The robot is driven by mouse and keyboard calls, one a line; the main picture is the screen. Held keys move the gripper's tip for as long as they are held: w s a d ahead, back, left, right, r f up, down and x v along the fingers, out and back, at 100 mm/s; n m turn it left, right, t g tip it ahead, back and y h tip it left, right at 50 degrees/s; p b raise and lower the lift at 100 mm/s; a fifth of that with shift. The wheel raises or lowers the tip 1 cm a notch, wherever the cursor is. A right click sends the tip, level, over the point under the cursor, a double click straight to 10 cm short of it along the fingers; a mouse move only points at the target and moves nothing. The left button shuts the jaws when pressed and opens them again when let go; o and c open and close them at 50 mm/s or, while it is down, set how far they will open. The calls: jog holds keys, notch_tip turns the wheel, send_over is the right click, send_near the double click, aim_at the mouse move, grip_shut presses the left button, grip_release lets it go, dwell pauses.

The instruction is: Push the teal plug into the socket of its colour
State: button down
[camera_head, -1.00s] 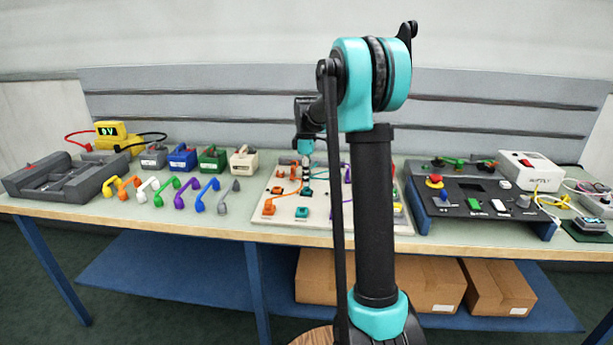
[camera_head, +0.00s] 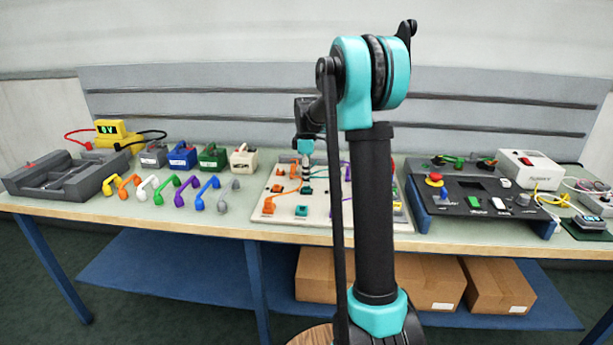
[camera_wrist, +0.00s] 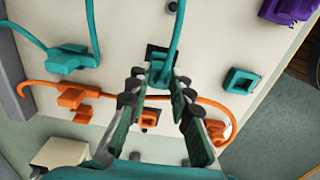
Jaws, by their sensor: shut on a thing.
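My gripper (camera_wrist: 157,83) is shut on a teal plug (camera_wrist: 158,73) with a teal cable rising from it, over the pale board. A dark square base (camera_wrist: 152,54) shows just behind the plug. The fingers hide part of the plug, and I cannot tell whether it is seated in that base. A teal square socket (camera_wrist: 241,81) with a dark opening lies apart to the right in the wrist view. Another teal plug (camera_wrist: 73,59) with a cable is at the upper left. In the head view my gripper (camera_head: 305,174) is over the left part of the board (camera_head: 258,225).
An orange socket (camera_wrist: 148,118) shows between the fingers. An orange cable joins orange plugs (camera_wrist: 72,99) and (camera_wrist: 220,131) across the board, close to my fingers. A purple part (camera_wrist: 290,9) is at the upper right. A dark control panel (camera_head: 470,198) stands right of the board.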

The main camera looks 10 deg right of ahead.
jog(key=shift+f, duration=0.6)
jog(key=c, duration=1.3)
grip_release()
jog(key=shift+o, duration=0.6)
jog(key=o, duration=0.4)
jog(key=shift+r, duration=4.25)
